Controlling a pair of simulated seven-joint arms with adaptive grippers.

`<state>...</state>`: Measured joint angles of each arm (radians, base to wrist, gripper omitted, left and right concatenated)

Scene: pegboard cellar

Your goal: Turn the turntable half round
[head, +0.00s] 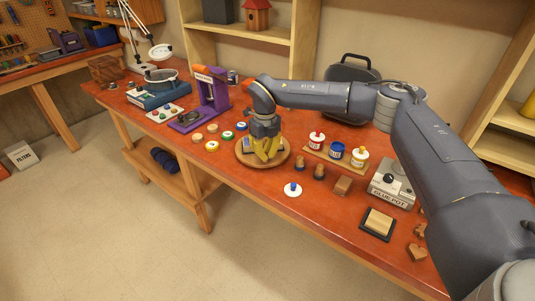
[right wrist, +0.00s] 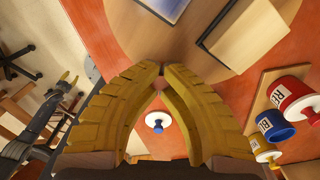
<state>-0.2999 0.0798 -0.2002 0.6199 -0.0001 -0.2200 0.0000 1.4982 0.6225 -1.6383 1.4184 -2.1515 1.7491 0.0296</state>
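The turntable (head: 243,157) is a round wooden disc on the red bench in the head view. Its wood also shows at the top of the right wrist view (right wrist: 115,28). My right gripper (head: 267,158) points down over the disc and hides much of its middle. In the right wrist view its yellow fingers (right wrist: 161,68) come together at the tips, with nothing visible held between them. I cannot tell whether the tips touch the disc.
Several paint lids (head: 212,146) lie left of the disc. A rack of paint pots (head: 337,151) stands to its right, with stamps (head: 319,171) and a white-and-blue piece (head: 292,189) in front. A purple press (head: 213,95) stands behind left, a glue pot (head: 391,186) further right.

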